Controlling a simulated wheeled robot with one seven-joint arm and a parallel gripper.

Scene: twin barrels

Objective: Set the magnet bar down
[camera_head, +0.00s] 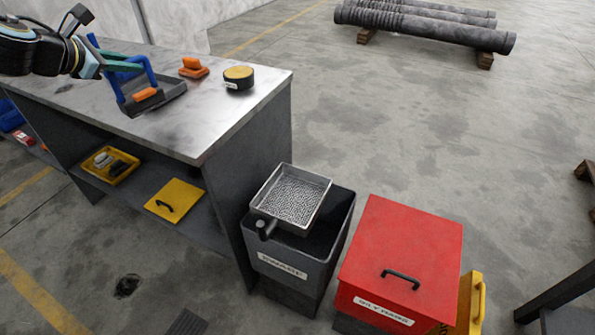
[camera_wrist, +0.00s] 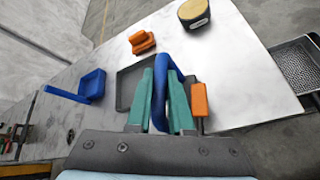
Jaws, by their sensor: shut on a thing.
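The magnet bar shows as a blue loop handle (camera_head: 151,74) above a dark bar (camera_head: 135,106) with an orange grip (camera_head: 145,94). My gripper (camera_head: 122,66) has teal fingers and is shut on the blue handle. In the wrist view the fingers (camera_wrist: 162,104) close around the blue loop (camera_wrist: 174,75), and the orange grip (camera_wrist: 199,100) is right of them. The bar is over the bench, at a dark grey tray (camera_head: 178,88); I cannot tell whether it touches. Most of the bar is hidden by the fingers in the wrist view.
On the steel bench (camera_head: 222,112) are an orange block-like item (camera_head: 193,69) and a round dark tin with a tan top (camera_head: 239,77). A blue scoop (camera_wrist: 92,86) lies left of the grey tray. A dark bin with a mesh tray (camera_head: 292,197) and a red-lidded box (camera_head: 405,250) stand beside the bench.

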